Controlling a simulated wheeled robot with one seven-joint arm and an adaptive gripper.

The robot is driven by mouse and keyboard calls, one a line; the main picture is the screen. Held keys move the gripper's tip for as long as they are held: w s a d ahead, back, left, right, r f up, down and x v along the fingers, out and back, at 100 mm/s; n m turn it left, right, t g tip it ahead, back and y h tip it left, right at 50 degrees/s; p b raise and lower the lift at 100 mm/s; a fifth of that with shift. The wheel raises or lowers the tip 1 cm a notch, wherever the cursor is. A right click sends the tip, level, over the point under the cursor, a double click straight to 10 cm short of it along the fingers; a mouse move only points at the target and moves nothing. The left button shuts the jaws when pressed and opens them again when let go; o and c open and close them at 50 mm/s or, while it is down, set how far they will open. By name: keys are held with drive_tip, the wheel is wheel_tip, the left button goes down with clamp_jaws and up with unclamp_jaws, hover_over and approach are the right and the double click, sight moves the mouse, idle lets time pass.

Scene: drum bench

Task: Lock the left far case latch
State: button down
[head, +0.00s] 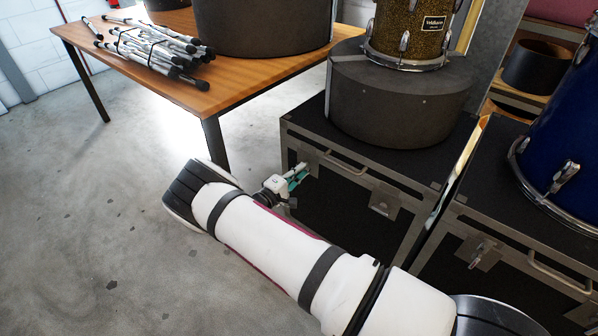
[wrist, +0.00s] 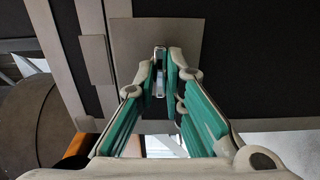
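The black case (head: 335,215) with grey metal edging stands right of the wooden table. My gripper (head: 300,176) is at the latch at the left end of its front. In the wrist view, my gripper's teal-padded fingers (wrist: 160,68) stand on both sides of the small metal latch piece (wrist: 159,58), close against it. The grey latch plate (wrist: 185,38) lies behind the fingertips. The latch is mostly hidden by the fingers in the head view. A second latch (head: 383,204) sits further right on the same case front.
A round dark drum case (head: 400,105) with a gold drum (head: 412,35) stands on the case. A second black case (head: 540,240) is at the right, bearing a blue drum (head: 565,140). Floor at the left is clear.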

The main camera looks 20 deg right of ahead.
idle(0.4)
drive_tip(key=shift+a+f+n+b, duration=0.1)
drive_tip(key=shift+n+b, duration=0.55)
drive_tip(key=shift+n, duration=8.05)
drive_tip(key=c, duration=1.7)
unclamp_jaws()
drive_tip(key=v, duration=1.2)
